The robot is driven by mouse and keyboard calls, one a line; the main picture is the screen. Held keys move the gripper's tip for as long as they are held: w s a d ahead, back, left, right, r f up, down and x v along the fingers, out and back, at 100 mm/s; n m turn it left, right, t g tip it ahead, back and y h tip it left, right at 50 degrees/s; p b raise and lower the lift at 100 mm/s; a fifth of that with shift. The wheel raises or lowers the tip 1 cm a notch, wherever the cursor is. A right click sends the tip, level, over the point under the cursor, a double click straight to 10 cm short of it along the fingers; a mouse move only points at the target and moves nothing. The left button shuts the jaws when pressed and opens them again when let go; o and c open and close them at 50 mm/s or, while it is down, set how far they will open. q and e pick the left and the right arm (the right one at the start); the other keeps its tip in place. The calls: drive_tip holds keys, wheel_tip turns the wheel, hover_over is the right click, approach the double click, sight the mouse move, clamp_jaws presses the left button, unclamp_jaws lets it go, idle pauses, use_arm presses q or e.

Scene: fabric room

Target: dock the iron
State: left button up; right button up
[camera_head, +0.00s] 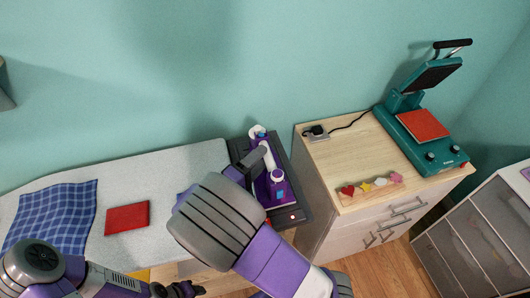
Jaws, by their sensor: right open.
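The purple and white iron (278,178) is at the dark grey dock (297,215), at the right end of the ironing board. My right gripper (238,170) is open beside the iron's left side; one grey finger reaches towards it. I cannot tell whether that finger touches the iron. My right forearm hides the front left part of the dock and much of the gripper. How the iron is seated in the dock is unclear. My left gripper (180,290) is at the bottom edge, away from the iron, and its jaws are too small and cut off to read.
A red folded cloth (127,218) and a blue checked cloth (55,215) lie on the grey ironing board (180,165). Right of the dock stands a wooden cabinet (345,150) with a teal heat press (408,125), a socket block (317,133) and a strip of small shapes (370,187).

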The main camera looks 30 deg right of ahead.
drive_tip(key=v, duration=0.8)
drive_tip(key=shift+a+p, duration=0.3)
drive_tip(key=shift+p, duration=0.15)
drive_tip(key=shift+s, duration=0.15)
